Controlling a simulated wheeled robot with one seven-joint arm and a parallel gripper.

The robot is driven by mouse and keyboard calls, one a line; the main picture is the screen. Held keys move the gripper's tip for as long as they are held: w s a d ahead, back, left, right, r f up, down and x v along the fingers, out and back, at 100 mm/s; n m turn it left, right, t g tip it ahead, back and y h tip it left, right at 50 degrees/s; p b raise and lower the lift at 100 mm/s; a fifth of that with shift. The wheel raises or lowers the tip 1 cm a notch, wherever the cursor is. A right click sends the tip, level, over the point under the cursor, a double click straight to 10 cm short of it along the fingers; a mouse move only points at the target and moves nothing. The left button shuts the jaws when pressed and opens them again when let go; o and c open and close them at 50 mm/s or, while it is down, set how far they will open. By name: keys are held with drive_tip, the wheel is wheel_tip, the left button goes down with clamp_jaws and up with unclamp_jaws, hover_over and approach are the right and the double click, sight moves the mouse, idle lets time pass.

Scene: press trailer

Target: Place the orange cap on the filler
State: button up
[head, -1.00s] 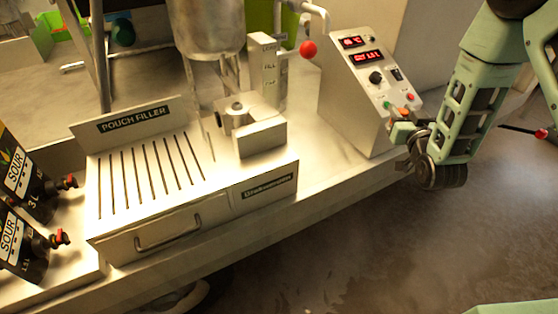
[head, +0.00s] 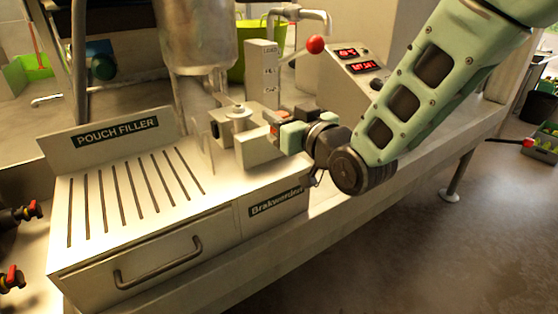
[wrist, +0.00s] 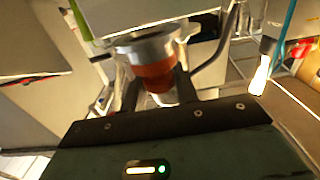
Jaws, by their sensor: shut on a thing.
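My gripper (head: 276,128) is beside the metal clamp block on the pouch filler (head: 222,218), at the block's right side in the head view. In the wrist view, the two dark fingers of my gripper (wrist: 157,88) are closed on the orange cap (wrist: 154,74). A silver ring (wrist: 150,44) lies directly beyond the cap; I cannot tell whether it belongs to the cap or to the filler. In the head view the cap is mostly hidden by the gripper, with only a small orange patch showing.
A control box (head: 345,75) with red displays stands behind my arm. A red ball knob (head: 316,44) rises above the filler. A steel hopper (head: 198,40) hangs over it. Valves with red handles (head: 30,209) are at the left edge. The slotted top is clear.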

drive_tip(key=shift+f+b, duration=0.35)
drive_tip(key=shift+f, duration=3.2)
drive_tip(key=shift+f, duration=0.15)
drive_tip(key=o, duration=1)
drive_tip(key=shift+o, duration=0.2)
